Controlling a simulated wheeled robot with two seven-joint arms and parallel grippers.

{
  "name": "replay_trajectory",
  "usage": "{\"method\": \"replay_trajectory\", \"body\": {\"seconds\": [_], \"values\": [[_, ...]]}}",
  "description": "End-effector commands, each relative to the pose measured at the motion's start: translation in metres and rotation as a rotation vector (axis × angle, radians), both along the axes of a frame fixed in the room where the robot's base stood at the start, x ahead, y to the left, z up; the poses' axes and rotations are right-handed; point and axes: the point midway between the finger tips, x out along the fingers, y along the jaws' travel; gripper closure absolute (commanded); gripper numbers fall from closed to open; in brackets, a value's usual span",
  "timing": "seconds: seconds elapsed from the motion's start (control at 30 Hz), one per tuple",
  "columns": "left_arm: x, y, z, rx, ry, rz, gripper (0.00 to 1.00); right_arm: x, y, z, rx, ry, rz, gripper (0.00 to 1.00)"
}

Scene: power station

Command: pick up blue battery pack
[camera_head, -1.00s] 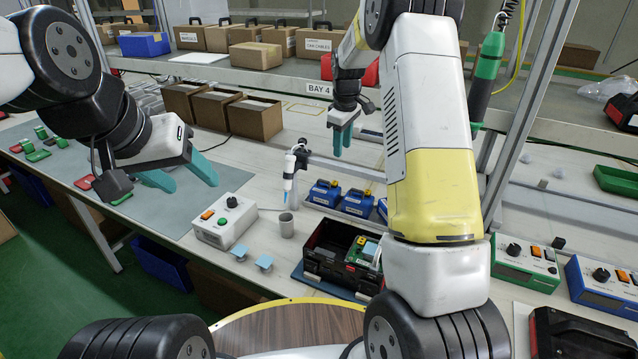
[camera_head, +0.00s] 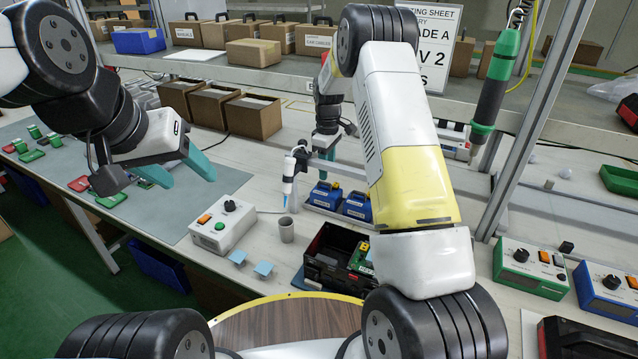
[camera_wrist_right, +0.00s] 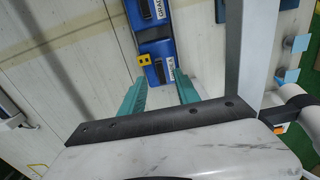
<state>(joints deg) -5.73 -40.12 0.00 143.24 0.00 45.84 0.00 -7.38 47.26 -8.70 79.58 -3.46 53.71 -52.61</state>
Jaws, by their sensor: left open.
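Two blue battery packs stand side by side on the bench in the head view, a left one (camera_head: 322,194) and a right one (camera_head: 357,207). In the right wrist view, one blue pack (camera_wrist_right: 156,70) with a yellow connector lies ahead, between the lines of the fingers; another (camera_wrist_right: 150,14) is at the top edge. My right gripper (camera_head: 326,163) points down above and just behind the left pack, apart from it. Its teal fingers (camera_wrist_right: 160,95) are open and empty. My left gripper (camera_head: 190,176) is open and empty over the grey mat.
A white device (camera_head: 222,226) with a knob and a grey cup (camera_head: 286,229) stand in front of the packs. A black crate (camera_head: 325,268) holds a green board. A white tool on a stand (camera_head: 290,178) is close left of the right gripper. Brown bins (camera_head: 254,117) stand behind.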

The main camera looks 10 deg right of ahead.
Motion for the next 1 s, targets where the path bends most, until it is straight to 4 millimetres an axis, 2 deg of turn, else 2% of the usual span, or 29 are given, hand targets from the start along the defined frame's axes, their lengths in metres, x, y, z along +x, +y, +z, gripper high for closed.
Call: {"method": "replay_trajectory", "body": {"seconds": [0.1, 0.23, 0.47, 0.67, 1.0], "values": [[0.000, 0.000, 0.000, 0.000, 0.000, 0.000, 0.44, -0.001, 0.000, -0.020, 0.000, 0.005, 0.000, 0.62], [0.000, 0.000, 0.000, 0.000, 0.000, 0.000, 0.44, -0.001, 0.000, -0.037, 0.000, 0.004, -0.001, 0.62], [0.000, 0.000, 0.000, 0.000, 0.000, 0.000, 0.44, -0.001, 0.000, -0.040, 0.000, 0.001, -0.001, 0.62], [0.000, 0.000, 0.000, 0.000, 0.000, 0.000, 0.44, -0.001, 0.000, -0.040, 0.001, 0.001, -0.001, 0.99], [0.000, 0.000, 0.000, 0.000, 0.000, 0.000, 0.44, 0.000, 0.000, -0.039, 0.000, 0.000, -0.001, 1.00]]}}
